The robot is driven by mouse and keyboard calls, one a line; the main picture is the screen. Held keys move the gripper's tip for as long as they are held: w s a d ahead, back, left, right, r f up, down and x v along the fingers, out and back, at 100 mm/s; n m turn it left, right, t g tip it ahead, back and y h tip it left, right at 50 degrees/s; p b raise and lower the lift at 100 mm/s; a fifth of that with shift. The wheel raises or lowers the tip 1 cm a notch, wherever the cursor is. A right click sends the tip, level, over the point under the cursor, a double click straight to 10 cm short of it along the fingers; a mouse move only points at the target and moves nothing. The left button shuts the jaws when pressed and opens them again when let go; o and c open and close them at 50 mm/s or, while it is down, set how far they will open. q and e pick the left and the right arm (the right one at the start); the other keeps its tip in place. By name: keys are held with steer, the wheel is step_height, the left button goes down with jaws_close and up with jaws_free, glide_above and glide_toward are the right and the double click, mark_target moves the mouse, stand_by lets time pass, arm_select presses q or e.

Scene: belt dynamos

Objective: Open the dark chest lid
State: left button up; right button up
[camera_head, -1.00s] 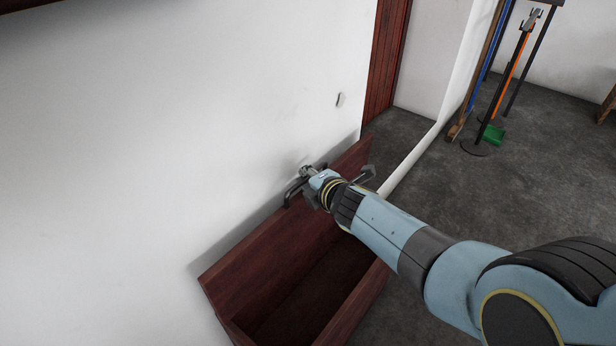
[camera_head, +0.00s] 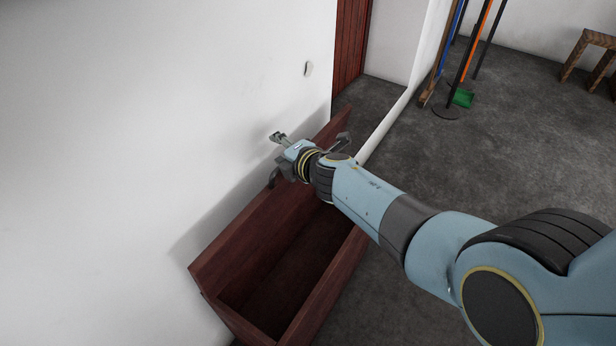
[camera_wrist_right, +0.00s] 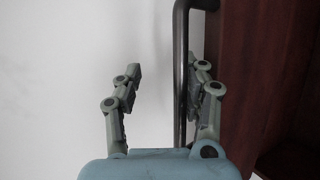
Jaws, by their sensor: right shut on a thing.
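The dark reddish-brown chest stands open against the wall in the head view, and its front wall (camera_head: 328,292) and dark inside show. Its lid (camera_head: 238,245) is raised, roughly upright along the wall. It also shows in the wrist view (camera_wrist_right: 255,70). A dark bar handle (camera_wrist_right: 181,55) is on the lid. My right gripper (camera_head: 279,157) is at the lid's upper edge, shut on the handle. In the wrist view its fingers (camera_wrist_right: 165,78) lie either side of the bar, the right finger close to it, with a gap showing at the left. My left gripper is out of view.
The white wall (camera_head: 120,110) is close behind the lid. Long-handled tools (camera_head: 470,50) with a green head (camera_head: 462,98) stand at the back, near a wooden stool (camera_head: 590,55). The grey floor (camera_head: 480,150) right of the chest is clear.

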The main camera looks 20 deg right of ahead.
steer(key=s+d, duration=0.2)
steer(key=s, duration=0.9)
steer(key=shift+s+d+r, duration=0.25)
steer(key=shift+s+d, duration=0.05)
steer(key=shift+s, duration=0.05)
steer(key=shift+r, duration=0.1)
steer(key=s+r+p, duration=0.8)
steer(key=r+p, duration=0.1)
steer(key=p, duration=0.1)
steer(key=shift+r, duration=0.2)
stand_by(0.5)
stand_by(0.3)
